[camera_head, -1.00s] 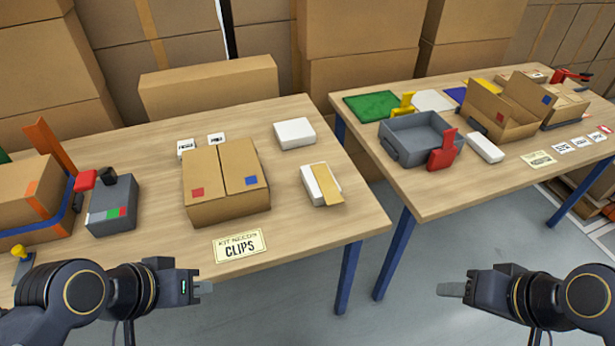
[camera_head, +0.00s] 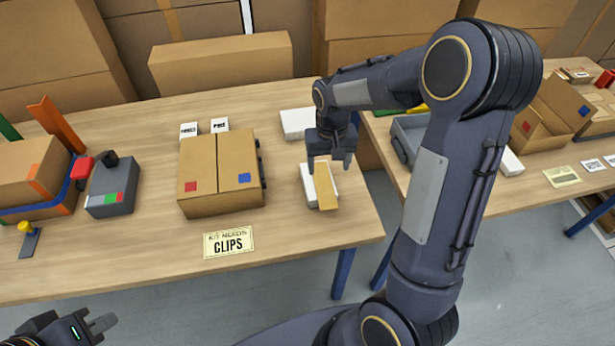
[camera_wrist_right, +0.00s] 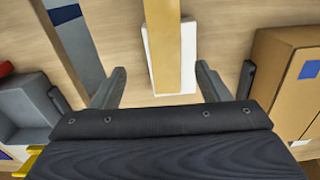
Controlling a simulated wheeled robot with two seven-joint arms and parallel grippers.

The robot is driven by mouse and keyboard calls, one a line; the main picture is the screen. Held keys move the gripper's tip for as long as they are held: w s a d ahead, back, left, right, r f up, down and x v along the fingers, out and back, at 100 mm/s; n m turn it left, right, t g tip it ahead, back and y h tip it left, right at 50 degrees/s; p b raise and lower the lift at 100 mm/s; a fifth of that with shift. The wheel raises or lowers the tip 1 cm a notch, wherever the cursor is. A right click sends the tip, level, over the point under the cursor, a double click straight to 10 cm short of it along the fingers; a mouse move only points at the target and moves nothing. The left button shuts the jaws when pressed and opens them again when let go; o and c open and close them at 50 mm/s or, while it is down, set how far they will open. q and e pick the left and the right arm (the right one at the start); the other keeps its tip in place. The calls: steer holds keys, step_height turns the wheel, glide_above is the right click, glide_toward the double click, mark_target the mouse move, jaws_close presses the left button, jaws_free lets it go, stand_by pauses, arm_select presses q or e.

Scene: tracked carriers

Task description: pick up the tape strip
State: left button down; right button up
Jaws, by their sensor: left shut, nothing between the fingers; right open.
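The tape strip (camera_head: 326,188) is a tan band lying on top of a white block (camera_head: 306,184) near the right end of the left table. In the right wrist view the tape strip (camera_wrist_right: 162,45) runs lengthwise over the white block (camera_wrist_right: 188,72). My right gripper (camera_head: 329,164) points down, open and empty, just above the strip's far end. In the right wrist view its fingers (camera_wrist_right: 162,74) stand apart on either side of the strip and block. My left gripper (camera_head: 104,322) is shut and empty, low at the left, in front of the table.
A closed carton (camera_head: 219,205) stands left of the block, with a CLIPS card (camera_head: 229,243) in front. Another white block (camera_head: 297,122) lies behind, partly hidden by my right arm. A grey device (camera_head: 112,195) stands further left. The second table carries a grey tray (camera_head: 402,136) and an open carton.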

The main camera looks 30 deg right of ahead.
mark_target(325, 190)
steer(key=f, duration=0.5)
steer(key=a+f+p, duration=0.1)
steer(key=f, duration=0.1)
steer(key=shift+s+f, duration=0.15)
steer(key=shift+s, duration=0.1)
steer(key=c, duration=1.1)
